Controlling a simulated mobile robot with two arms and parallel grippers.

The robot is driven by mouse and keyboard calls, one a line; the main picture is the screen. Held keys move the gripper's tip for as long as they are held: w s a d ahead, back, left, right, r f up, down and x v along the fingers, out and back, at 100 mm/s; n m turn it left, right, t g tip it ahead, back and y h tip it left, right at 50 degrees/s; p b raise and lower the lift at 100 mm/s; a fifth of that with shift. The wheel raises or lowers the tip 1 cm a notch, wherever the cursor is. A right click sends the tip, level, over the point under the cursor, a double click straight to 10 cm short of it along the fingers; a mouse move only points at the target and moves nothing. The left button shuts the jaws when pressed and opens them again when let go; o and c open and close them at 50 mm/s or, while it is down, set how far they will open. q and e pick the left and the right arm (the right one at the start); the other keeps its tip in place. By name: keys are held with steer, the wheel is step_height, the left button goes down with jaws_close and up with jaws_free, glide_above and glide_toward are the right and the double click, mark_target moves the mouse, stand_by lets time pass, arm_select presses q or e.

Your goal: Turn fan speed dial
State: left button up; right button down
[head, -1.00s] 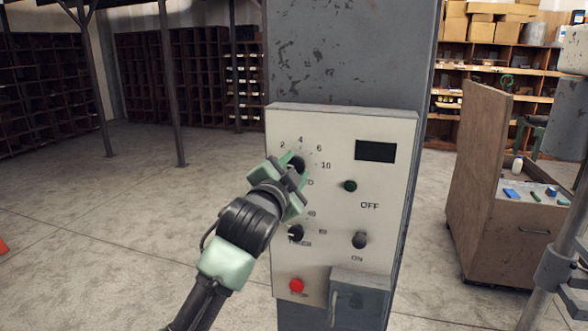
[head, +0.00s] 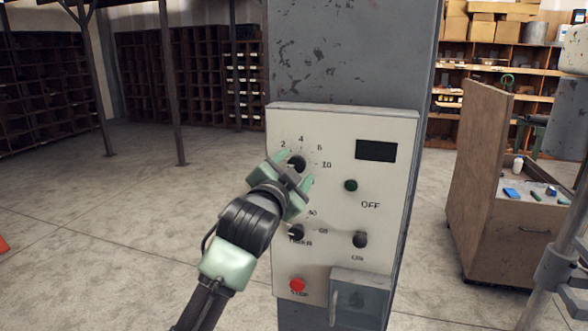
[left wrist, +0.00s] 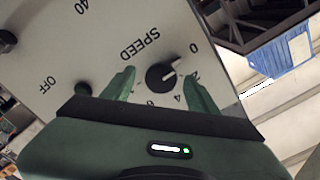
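The fan speed dial is a round black knob (head: 297,164) at the upper left of a pale control panel (head: 340,120), with numbers around it. In the left wrist view the dial (left wrist: 160,77) shows with the word SPEED beside it, and its pointer is near the 0 and 2 marks. My left gripper (head: 294,168) is at the dial. In the wrist view its two green fingers (left wrist: 158,84) are apart, one on each side of the knob, with visible gaps, so it is open. My right gripper is not in view.
The panel also has a timer knob (head: 295,232), an on/off switch (head: 360,240), a green button (head: 351,185), a red button (head: 297,285) and a dark display (head: 376,151). A grey box (head: 360,295) juts out below. A wooden cart (head: 510,235) stands right.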

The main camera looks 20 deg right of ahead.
arm_select(q)
steer(key=shift+s+a+b, duration=0.25)
steer(key=shift+s+b, duration=0.1)
steer(key=shift+s, duration=0.1)
steer(key=b+v, duration=0.2)
steer(key=v, duration=0.4)
steer(key=shift+s+a, duration=0.3)
